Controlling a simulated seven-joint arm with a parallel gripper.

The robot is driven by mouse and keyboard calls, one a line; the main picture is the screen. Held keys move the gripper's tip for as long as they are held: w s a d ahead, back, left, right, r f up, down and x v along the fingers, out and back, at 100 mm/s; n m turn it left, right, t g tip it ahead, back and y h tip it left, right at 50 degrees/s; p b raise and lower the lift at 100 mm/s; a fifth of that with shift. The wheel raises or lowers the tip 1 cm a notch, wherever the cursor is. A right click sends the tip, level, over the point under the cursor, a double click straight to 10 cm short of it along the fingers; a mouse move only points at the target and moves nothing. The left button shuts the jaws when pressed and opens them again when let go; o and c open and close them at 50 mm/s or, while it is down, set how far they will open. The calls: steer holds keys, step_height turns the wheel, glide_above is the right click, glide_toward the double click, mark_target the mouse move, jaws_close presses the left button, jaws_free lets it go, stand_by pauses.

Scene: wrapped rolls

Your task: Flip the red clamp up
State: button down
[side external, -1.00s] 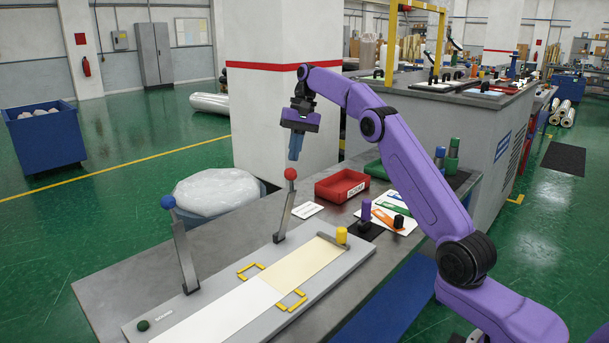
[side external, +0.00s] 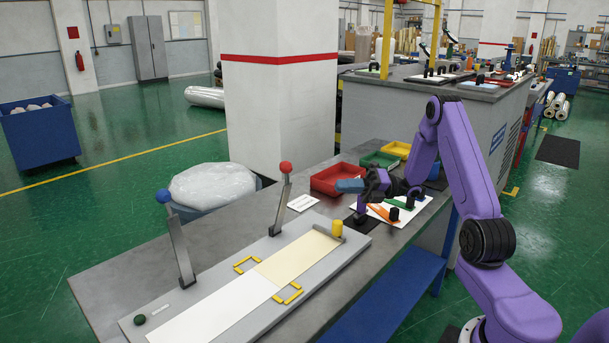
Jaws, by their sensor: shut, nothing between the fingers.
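The red clamp is a grey lever (side external: 281,204) with a red ball knob (side external: 286,167). It stands up, leaning slightly right, at the back edge of the pale grey board (side external: 222,316). The matching blue clamp (side external: 179,245), with a blue ball knob, also stands up, leaning left, farther left. My gripper (side external: 346,186) is to the right of the red clamp and apart from it.
A red tray (side external: 324,180), a green tray (side external: 380,159) and a yellow tray (side external: 396,149) stand at the back right of the bench. White and cream sheets lie on the board.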

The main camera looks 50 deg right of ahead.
steer(key=s+m+t+h, duration=0.1)
steer(key=m+t, duration=0.2)
steer(key=m, duration=0.2)
glide_toward(289, 171)
steer(key=s+a+x, duration=0.1)
steer(key=x, duration=0.4)
steer(key=shift+w+d+r, duration=0.1)
steer(key=shift+w+r, duration=0.05)
steer(key=shift+w, duration=0.55)
steer(key=shift+w+r, duration=0.1)
steer(key=shift+w, duration=0.1)
steer(key=w+r+m+g+h, duration=0.1)
steer(key=w+r+m+h, duration=0.1)
steer(key=w, duration=0.7)
